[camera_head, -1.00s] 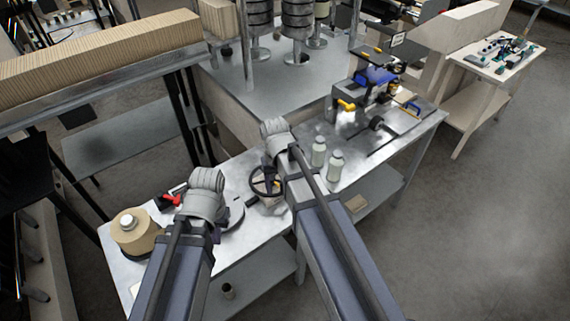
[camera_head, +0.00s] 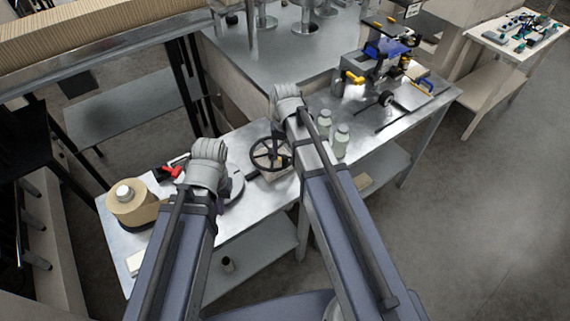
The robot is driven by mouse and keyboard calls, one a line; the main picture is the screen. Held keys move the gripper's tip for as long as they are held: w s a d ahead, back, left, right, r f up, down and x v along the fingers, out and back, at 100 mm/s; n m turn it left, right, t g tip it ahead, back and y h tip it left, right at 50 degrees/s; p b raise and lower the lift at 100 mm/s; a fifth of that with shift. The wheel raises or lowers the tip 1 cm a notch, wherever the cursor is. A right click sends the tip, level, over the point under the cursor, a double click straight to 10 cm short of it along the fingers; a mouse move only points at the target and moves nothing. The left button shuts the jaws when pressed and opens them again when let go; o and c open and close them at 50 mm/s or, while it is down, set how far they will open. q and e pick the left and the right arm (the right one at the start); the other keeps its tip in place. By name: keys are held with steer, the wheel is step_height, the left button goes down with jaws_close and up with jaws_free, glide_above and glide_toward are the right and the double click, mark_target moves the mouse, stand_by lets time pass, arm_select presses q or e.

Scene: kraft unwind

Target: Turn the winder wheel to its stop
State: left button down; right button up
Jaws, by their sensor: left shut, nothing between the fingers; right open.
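The winder wheel (camera_head: 268,154) is a dark spoked handwheel on a small light base, near the middle of the metal bench (camera_head: 262,200). My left gripper (camera_head: 209,165) is left of the wheel and apart from it in the picture; it is shut and empty, its fingertips mostly hidden behind the grey wrist. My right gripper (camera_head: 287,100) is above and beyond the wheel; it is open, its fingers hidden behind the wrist. My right forearm passes close by the wheel's right edge. I cannot tell how far the wheel is turned.
A tan roll (camera_head: 132,206) stands at the bench's left end, with a red-handled tool (camera_head: 172,171) behind it. A round grey plate (camera_head: 236,187) lies by my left wrist. Two pale bottles (camera_head: 341,142) stand right of my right arm. A blue-and-yellow machine (camera_head: 385,55) is farther right.

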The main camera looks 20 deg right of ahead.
mark_target(285, 156)
steer(key=shift+f+b, duration=1.5)
steer(key=shift+f, duration=0.5)
steer(key=shift+c, duration=0.3)
jaws_close()
